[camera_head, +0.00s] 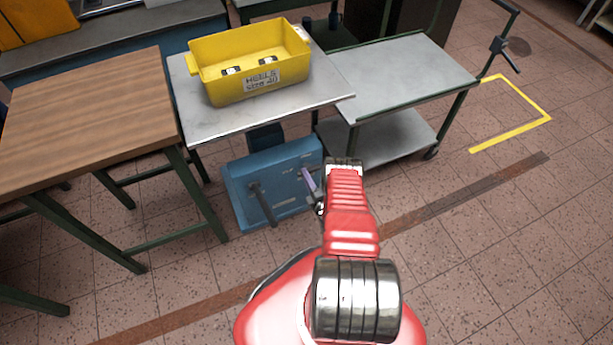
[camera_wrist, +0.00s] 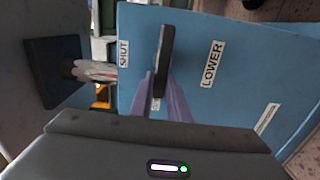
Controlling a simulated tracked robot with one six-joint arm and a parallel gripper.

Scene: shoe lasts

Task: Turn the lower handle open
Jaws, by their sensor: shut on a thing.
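The lower handle (camera_wrist: 166,45) is a dark bar on a blue housing (camera_wrist: 225,75) in the wrist view. It stands nearly upright in that picture, between a SHUT label (camera_wrist: 124,54) and a LOWER label (camera_wrist: 212,63). My gripper (camera_wrist: 160,77) has its purple fingers on either side of the handle, shut on it. In the head view my gripper (camera_head: 311,182) is at the front right of the blue housing (camera_head: 235,185); the gripped handle is not clear there. A small label (camera_wrist: 155,104) between the fingers is partly hidden.
Another dark handle (camera_head: 262,205) hangs at the housing's left. Above is a grey table top (camera_head: 335,92) bearing a yellow HEELS bin (camera_head: 223,90). A wooden table (camera_head: 85,110) stands left, a grey cart (camera_head: 405,75) right. The floor at right is open.

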